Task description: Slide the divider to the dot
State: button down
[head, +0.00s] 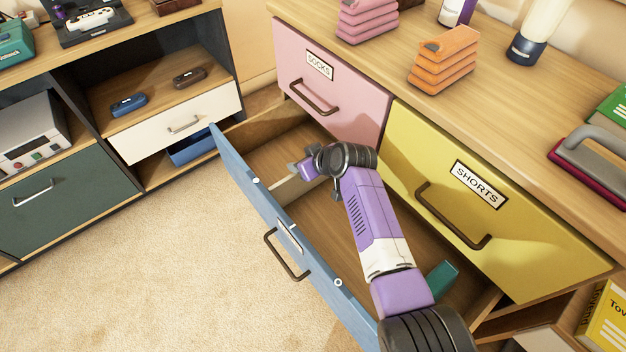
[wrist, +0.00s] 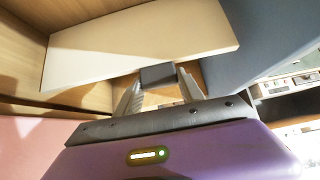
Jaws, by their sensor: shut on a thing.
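The divider is a cream board; in the head view its edge (head: 284,188) shows inside the open blue drawer (head: 240,183), near the drawer's left end. In the wrist view the divider (wrist: 140,45) fills the upper middle, with a dark grey tab (wrist: 157,75) at its lower edge. My gripper (head: 303,171) is over the drawer, shut on this tab; its two fingers also show in the wrist view (wrist: 157,88).
A teal object (head: 442,278) lies at the drawer's right end. The pink SOCKS drawer (head: 335,90) and yellow SHORTS drawer (head: 480,200) stand shut above and behind. Between divider and teal object, the visible drawer floor looks bare, partly hidden by my arm.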

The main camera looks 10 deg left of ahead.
jog(key=shift+w+a+b, duration=0.55)
jog(key=shift+a, duration=0.15)
jog(key=c, duration=0.7)
grip_release()
jog(key=shift+a, duration=0.15)
jog(key=p+v, duration=0.3)
jog(key=v, duration=0.5)
jog(key=shift+f+p, duration=0.1)
jog(key=shift+p, duration=0.25)
